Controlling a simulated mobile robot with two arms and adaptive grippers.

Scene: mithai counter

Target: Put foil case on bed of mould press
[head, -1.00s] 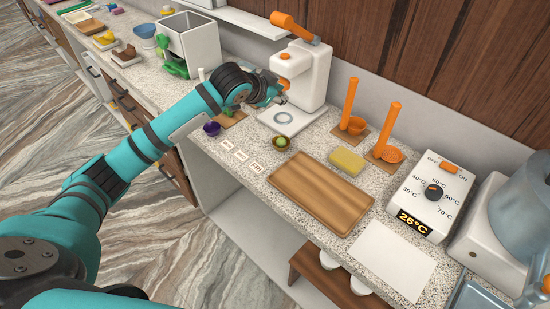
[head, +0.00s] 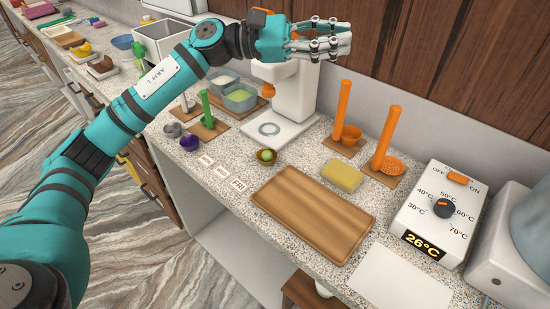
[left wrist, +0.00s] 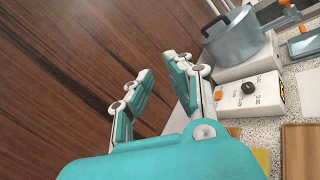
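The white mould press (head: 293,95) stands at the back of the counter, its head partly hidden behind my left gripper (head: 340,38). A grey ring marks its flat bed (head: 287,133); nothing rests on the bed. I cannot tell for sure which cup is the foil case. My left gripper is raised above the press, open and empty; its parted fingers show in the left wrist view (left wrist: 158,72). My right gripper is out of view.
A wooden tray (head: 312,213), yellow block (head: 342,176) and orange upright tools (head: 342,112) lie right of the press. A temperature box (head: 437,212) stands further right. Green-handled tool (head: 206,115) and tubs (head: 240,98) are at left. The wooden wall is close behind my gripper.

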